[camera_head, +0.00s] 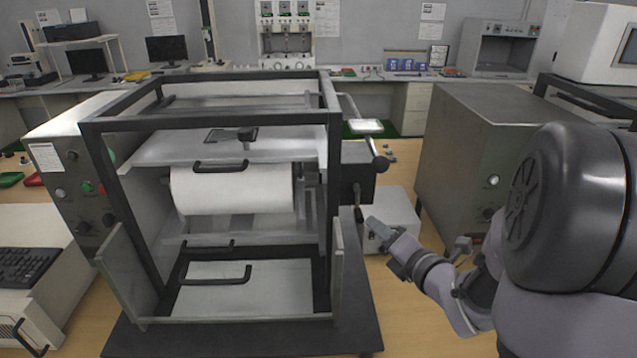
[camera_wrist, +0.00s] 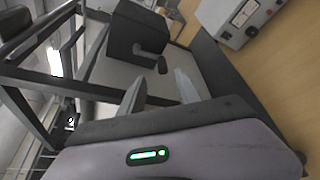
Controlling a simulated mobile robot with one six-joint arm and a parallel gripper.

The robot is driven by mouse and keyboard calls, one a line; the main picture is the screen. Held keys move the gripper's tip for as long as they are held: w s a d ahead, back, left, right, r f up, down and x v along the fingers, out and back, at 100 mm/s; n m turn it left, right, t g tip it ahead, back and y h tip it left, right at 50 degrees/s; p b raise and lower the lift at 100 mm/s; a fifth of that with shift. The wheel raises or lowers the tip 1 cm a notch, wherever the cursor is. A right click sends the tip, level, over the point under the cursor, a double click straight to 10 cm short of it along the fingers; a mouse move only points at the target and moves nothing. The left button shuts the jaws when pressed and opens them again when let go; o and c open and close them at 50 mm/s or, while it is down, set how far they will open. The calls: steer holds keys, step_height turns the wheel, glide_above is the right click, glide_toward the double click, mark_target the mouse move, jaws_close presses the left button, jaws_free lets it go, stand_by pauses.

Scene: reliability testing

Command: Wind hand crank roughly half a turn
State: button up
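The hand crank (camera_head: 358,205) hangs from a dark box on the right side of the framed machine, with its handle low. In the wrist view, the crank handle (camera_wrist: 162,65) is a short dark grip on a bent arm from the dark box (camera_wrist: 137,35). My gripper (camera_head: 385,236) is just to the lower right of the crank in the head view. In the wrist view, my gripper (camera_wrist: 160,92) has its two pale fingers apart, with the handle just beyond the gap between their tips. No contact is visible, and nothing is between the fingers.
The machine's black frame (camera_head: 210,122) surrounds a white roll (camera_head: 235,188). A small light instrument box (camera_head: 395,215) stands behind my gripper, and a large grey cabinet (camera_head: 500,140) is to the right.

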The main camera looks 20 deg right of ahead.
mark_target(362, 216)
steer(key=x, duration=0.3)
steer(key=b+x, duration=0.1)
steer(key=x, duration=0.5)
steer(key=shift+f, duration=0.3)
jaws_close()
